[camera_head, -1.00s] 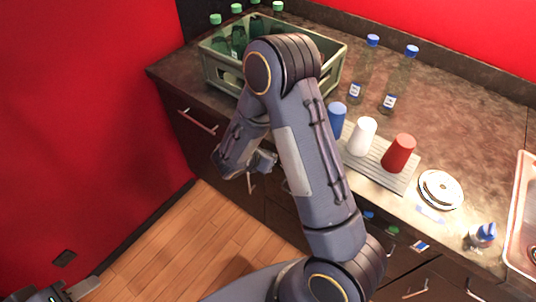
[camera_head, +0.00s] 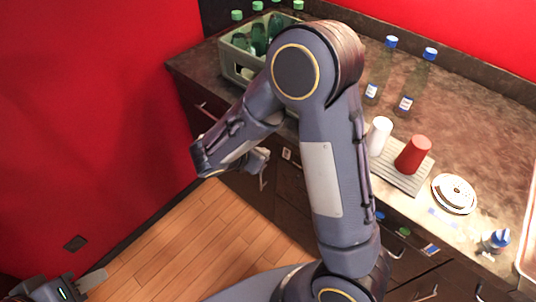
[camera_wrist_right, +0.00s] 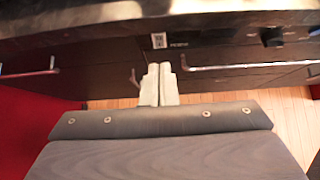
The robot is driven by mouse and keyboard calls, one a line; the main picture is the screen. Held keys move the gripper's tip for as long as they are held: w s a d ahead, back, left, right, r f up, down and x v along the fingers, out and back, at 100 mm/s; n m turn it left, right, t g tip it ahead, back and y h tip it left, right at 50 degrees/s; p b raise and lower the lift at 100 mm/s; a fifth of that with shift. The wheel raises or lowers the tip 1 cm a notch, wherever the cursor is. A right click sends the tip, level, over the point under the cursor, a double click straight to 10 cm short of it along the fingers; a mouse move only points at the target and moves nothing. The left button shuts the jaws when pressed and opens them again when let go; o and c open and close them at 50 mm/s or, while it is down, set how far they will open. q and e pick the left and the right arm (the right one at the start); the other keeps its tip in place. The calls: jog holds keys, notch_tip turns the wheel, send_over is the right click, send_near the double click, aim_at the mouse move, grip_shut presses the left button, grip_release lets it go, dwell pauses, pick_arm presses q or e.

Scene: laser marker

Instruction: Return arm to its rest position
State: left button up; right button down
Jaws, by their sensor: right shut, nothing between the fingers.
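My right arm crosses the middle of the head view, bent at a raised elbow. Its gripper (camera_head: 258,160) hangs in front of the dark cabinet fronts, beyond the counter's edge and above the floor. In the right wrist view its two pale fingers (camera_wrist_right: 159,82) lie together, shut with nothing between them. My left gripper (camera_head: 88,284) shows only in part at the lower left corner of the head view, over the floor. Whether it is open or shut cannot be made out.
The counter (camera_head: 480,130) holds a crate (camera_head: 232,62) with green-capped bottles, two blue-capped bottles, a white cup (camera_head: 379,137) and a red cup (camera_head: 413,155) on a ribbed mat, plates (camera_head: 454,194) and a small blue-topped bottle (camera_head: 495,241). Cabinet handles stick out below. The wooden floor (camera_head: 190,240) is clear.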

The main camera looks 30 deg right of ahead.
jog(key=shift+a+r, duration=0.15)
jog(key=shift+r, duration=0.15)
dwell(0.4)
jog(key=s+d+r+m+g+y, duration=0.2)
jog(key=s+m, duration=0.3)
jog(key=s+d+r+m+g+y, duration=0.1)
jog(key=s+d+r+m+y, duration=0.15)
jog(key=s+m, duration=0.25)
jog(key=s+a+r+m+t+y, duration=0.5)
jog(key=s+m+y, duration=0.3)
jog(key=m, duration=0.6)
jog(key=shift+s+r, duration=0.8)
jog(key=shift+s, duration=0.25)
